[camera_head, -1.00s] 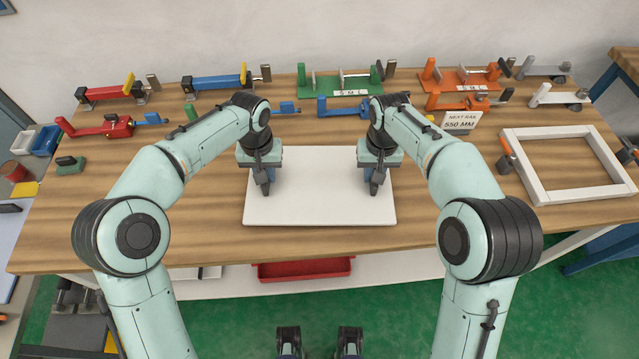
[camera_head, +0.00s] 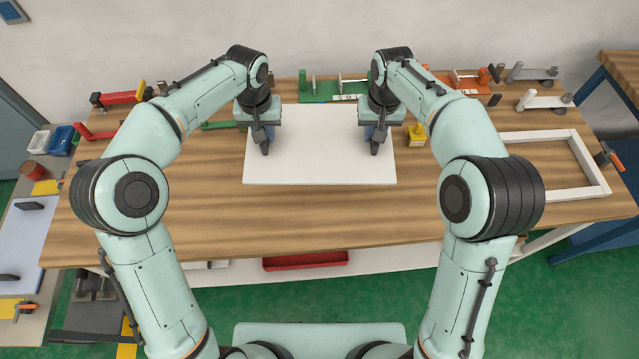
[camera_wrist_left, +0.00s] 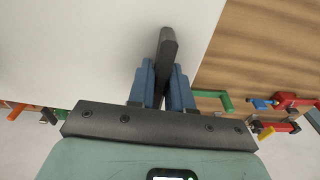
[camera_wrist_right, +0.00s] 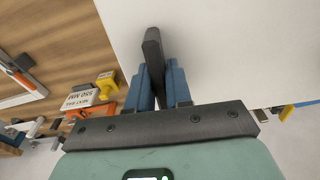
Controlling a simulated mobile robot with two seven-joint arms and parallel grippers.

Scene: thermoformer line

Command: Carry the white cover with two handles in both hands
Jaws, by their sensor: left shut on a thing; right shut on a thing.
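The white cover (camera_head: 320,165) is a flat, level rectangular panel in front of me, between my two arms in the head view. It also fills much of the left wrist view (camera_wrist_left: 70,50) and the right wrist view (camera_wrist_right: 240,50). My left gripper (camera_head: 265,145) is shut on the dark handle (camera_wrist_left: 166,50) near the cover's left edge. My right gripper (camera_head: 375,145) is shut on the dark handle (camera_wrist_right: 154,50) near its right edge. The cover hides the bench under it; I cannot tell its exact height above the wood.
The wooden bench (camera_head: 330,220) is clear in front of the cover. Coloured clamps, including a red one (camera_head: 120,97) and a green one (camera_head: 330,90), line the back. A white frame (camera_head: 560,194) lies at the right. A yellow block (camera_head: 416,136) stands just right of the cover.

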